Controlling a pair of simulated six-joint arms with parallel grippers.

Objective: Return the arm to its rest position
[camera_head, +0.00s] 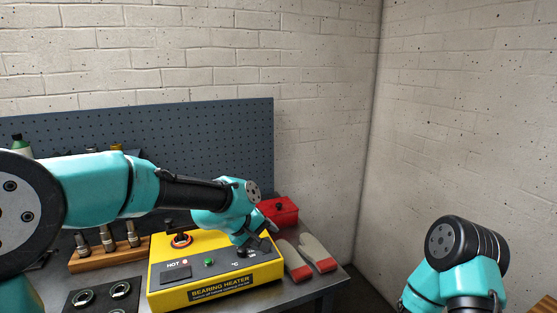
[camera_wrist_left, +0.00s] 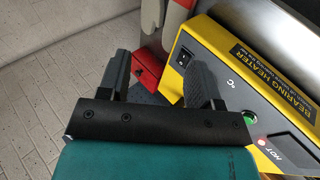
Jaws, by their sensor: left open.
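My left arm comes in from the left. Its gripper (camera_head: 255,243) is over the right rear part of the yellow bearing heater (camera_head: 160,299). In the left wrist view the fingers of my left gripper (camera_wrist_left: 163,75) are apart, with nothing between them. One finger overlaps the edge of the heater (camera_wrist_left: 222,50) in that view; I cannot tell whether they touch. My right arm (camera_head: 455,265) shows at the lower right, and its gripper is out of view.
Work gloves (camera_head: 318,252) lie right of the heater, with a red box (camera_head: 284,211) behind them. A wooden block with metal sockets (camera_head: 108,258) and a dark tray with rings (camera_head: 75,309) are left. A pegboard (camera_head: 225,140) stands behind.

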